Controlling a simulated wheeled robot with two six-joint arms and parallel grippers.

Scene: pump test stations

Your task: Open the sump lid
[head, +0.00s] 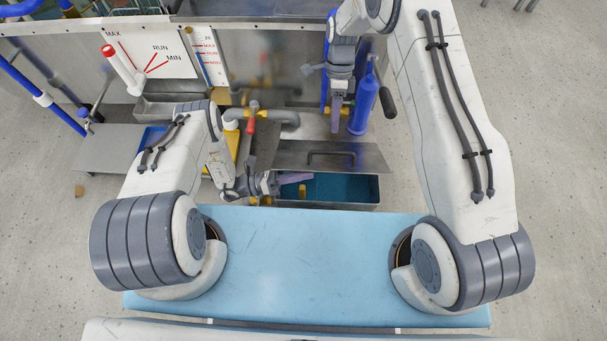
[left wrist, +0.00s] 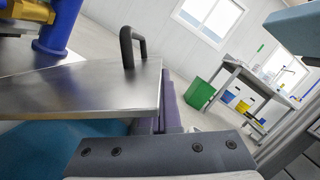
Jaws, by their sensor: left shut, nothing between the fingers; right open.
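The sump (head: 345,206) is a grey metal tank with blue inside, behind the light blue surface. Its metal lid (head: 290,156) with a dark bar handle (head: 332,154) covers the back part, and the front part shows uncovered. I cannot tell how far the lid is tilted. In the left wrist view the lid (left wrist: 80,92) and upright handle (left wrist: 132,45) show close up, with blue below the lid's edge. My left gripper (head: 270,185) is shut and empty at the sump's left front, beside the lid's edge. My right gripper (head: 338,118) is open, behind the lid near a blue cylinder.
The blue cylinder (head: 364,103) stands behind the sump. A grey pipe with a red-handled valve (head: 251,122) is at the lid's back left. A level board (head: 150,55) with a red-tipped white lever (head: 122,68) stands back left. Open floor (head: 540,150) lies to the right.

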